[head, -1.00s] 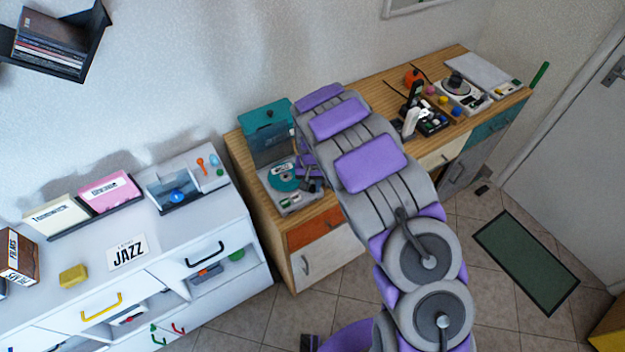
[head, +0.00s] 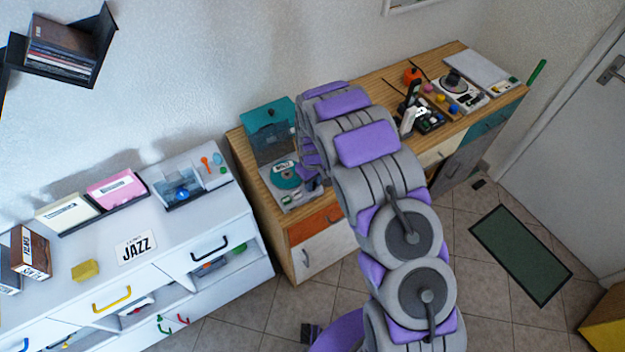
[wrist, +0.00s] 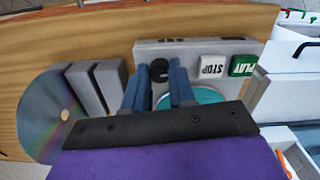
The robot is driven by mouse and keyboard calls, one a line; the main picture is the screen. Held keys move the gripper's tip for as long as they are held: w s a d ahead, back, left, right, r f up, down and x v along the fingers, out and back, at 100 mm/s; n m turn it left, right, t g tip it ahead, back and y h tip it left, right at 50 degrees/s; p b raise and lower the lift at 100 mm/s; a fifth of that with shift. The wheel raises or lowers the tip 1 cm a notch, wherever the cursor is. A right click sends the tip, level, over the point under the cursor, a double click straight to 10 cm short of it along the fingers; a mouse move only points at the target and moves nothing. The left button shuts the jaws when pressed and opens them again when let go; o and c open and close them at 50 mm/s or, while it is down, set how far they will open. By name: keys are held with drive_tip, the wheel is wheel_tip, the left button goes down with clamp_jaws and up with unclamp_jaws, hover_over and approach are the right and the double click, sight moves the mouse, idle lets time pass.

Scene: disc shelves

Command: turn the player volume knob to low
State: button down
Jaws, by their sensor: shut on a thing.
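The player (head: 297,203) is a light grey box with a teal disc (head: 286,176) in it, at the left end of the wooden desk. Its teal lid (head: 268,135) stands open. In the wrist view, the volume knob (wrist: 158,70) is small and black on the player's top. My gripper (wrist: 158,82) has its two blue fingers on either side of the knob, shut on it. White STOP (wrist: 213,67) and green PLAY (wrist: 243,66) buttons sit to its right. In the head view my arm hides the knob and most of the gripper.
A loose shiny disc (wrist: 45,115) lies on the desk beside two grey upright slabs (wrist: 95,88) in the wrist view. A white cabinet (head: 215,225) stands left of the desk. A turntable (head: 455,88) and small items sit farther right.

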drive_tip(key=shift+w+a+r, duration=0.1)
drive_tip(key=shift+w, duration=0.1)
idle(0.4)
drive_tip(key=c, duration=0.9)
unclamp_jaws()
drive_tip(key=shift+s, duration=0.1)
drive_tip(key=shift+c, duration=0.2)
wheel_tip(320, 180, up, 17)
drive_tip(key=shift+p, duration=0.45)
